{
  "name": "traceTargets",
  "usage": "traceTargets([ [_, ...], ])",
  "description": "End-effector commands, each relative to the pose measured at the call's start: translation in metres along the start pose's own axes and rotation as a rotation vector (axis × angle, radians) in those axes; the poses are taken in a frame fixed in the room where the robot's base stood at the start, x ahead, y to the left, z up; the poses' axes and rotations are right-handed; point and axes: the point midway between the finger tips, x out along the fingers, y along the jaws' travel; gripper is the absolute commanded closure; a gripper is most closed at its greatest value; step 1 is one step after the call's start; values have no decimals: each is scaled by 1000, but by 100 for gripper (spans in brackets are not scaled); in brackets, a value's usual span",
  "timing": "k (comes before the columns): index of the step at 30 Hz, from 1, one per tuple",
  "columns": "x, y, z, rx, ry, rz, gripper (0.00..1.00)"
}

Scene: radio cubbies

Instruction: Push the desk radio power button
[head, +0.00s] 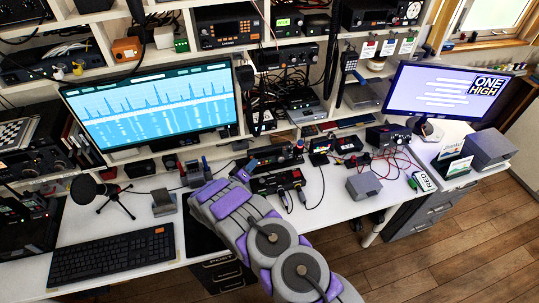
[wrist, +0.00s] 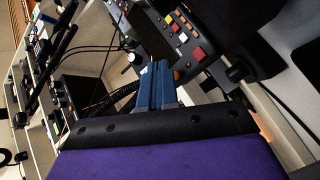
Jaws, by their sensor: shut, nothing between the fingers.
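A black desk radio (head: 277,182) sits on the white desk, right of my gripper in the head view. In the wrist view a black unit with red, orange, yellow and white buttons (wrist: 181,37) is close beyond the fingers. A larger red button (wrist: 199,54) shows on its face; I cannot tell whether it is the power button. My gripper (wrist: 156,70) is shut and empty, its blue fingers together and pointing toward the left part of that unit. I cannot tell whether they touch it. In the head view my gripper (head: 249,166) is small and partly hidden by my arm.
Another black radio (head: 274,158) stands behind. A large monitor (head: 152,105) is at left, a microphone on a tripod (head: 84,190) and keyboard (head: 113,256) in front of it. A grey box (head: 363,186) and cables lie at right. Shelves of equipment rise behind the desk.

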Motion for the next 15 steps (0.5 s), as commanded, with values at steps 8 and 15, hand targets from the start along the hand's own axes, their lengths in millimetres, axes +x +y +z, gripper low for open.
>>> traceTargets([
  [8,-16,14,11,0,0,-1,100],
  [15,-31,24,23,-2,0,0,100],
])
